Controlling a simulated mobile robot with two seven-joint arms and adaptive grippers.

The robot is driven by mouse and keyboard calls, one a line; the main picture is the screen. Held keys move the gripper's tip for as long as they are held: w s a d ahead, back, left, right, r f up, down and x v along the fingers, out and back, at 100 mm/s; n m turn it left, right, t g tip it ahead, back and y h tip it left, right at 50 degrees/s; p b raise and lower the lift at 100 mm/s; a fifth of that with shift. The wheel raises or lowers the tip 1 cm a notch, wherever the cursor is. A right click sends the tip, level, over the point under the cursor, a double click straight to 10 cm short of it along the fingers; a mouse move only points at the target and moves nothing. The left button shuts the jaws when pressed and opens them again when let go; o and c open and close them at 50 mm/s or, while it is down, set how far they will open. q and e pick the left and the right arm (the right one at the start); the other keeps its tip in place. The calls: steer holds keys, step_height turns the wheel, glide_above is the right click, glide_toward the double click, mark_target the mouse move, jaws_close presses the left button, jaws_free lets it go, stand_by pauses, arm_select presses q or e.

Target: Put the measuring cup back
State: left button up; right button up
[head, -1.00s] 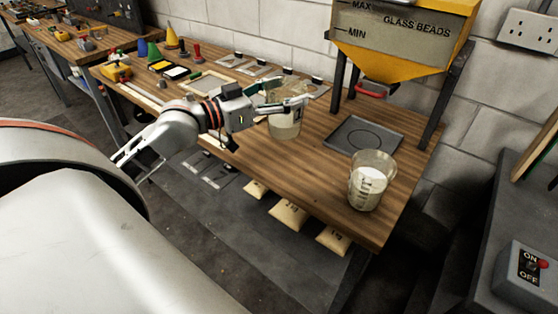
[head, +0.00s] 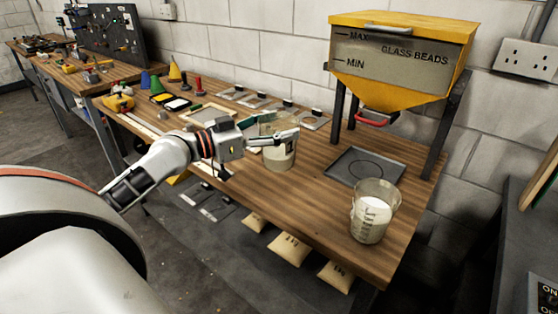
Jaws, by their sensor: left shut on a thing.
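My left gripper (head: 285,136) is shut on a clear cup (head: 280,156) with white contents, above or on the middle of the wooden bench (head: 325,213). I cannot tell whether its base touches the wood. A second clear cup (head: 372,217), with dark measuring marks and white contents, stands upright near the bench's front right. It is apart from the gripper. My right gripper is not in view.
A yellow hopper of glass beads (head: 400,62) stands at the back right on dark legs, with a grey square plate (head: 364,166) below it. Flat stencil plates (head: 265,103) lie along the wall. Bags (head: 288,248) sit under the bench. Bare wood lies between the two cups.

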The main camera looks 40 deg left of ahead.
mark_target(278, 156)
arm_select(q)
step_height(278, 156, down, 4)
steer(key=shift+f+b, duration=0.1)
steer(key=shift+b, duration=0.25)
steer(key=shift+f+b, duration=0.55)
steer(key=shift+f, duration=1.65)
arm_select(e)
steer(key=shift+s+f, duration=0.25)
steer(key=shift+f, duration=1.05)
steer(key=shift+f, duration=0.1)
arm_select(q)
steer(key=shift+f, duration=0.25)
steer(key=o, duration=2)
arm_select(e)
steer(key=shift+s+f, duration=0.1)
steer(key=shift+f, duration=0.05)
